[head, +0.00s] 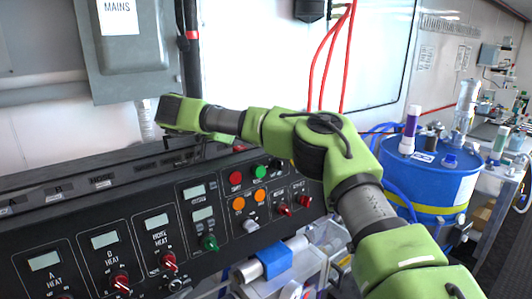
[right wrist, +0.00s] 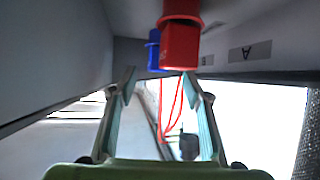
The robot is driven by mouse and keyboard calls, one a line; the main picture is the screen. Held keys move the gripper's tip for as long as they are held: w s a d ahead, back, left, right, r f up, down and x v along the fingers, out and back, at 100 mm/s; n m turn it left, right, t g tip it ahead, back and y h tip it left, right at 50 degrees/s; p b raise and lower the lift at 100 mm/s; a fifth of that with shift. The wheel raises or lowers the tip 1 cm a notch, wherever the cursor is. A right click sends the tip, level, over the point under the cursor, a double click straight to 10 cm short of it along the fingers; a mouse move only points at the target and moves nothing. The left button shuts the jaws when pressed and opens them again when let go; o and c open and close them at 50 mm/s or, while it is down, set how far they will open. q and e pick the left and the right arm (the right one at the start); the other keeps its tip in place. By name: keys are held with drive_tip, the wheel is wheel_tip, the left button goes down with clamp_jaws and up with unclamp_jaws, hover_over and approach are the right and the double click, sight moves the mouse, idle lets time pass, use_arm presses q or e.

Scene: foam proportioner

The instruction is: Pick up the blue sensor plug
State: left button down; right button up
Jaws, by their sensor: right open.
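The blue sensor plug (right wrist: 153,50) shows in the right wrist view, upper middle, partly hidden behind a larger red plug (right wrist: 180,42). Both hang from a dark surface above. My right gripper (right wrist: 159,84) is open and empty. Its two fingers point toward the plugs, with the blue one seen above the gap and farther off; no contact shows. In the head view my right arm reaches left across the console, and its fingers are mostly hidden near the console's back edge. I cannot make out the blue plug there. My left gripper is not in view.
A black control console (head: 130,235) with knobs and displays fills the lower left. A grey mains box (head: 130,50) hangs on the wall above. A blue drum (head: 430,185) stands at the right. Red hoses (head: 328,55) hang down the wall.

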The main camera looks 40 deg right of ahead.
drive_tip(key=p+x, duration=0.3)
drive_tip(key=x, duration=0.4)
drive_tip(key=shift+s+d+r, duration=0.1)
drive_tip(key=shift+s, duration=0.05)
drive_tip(key=shift+d, duration=0.15)
drive_tip(key=c, duration=1.2)
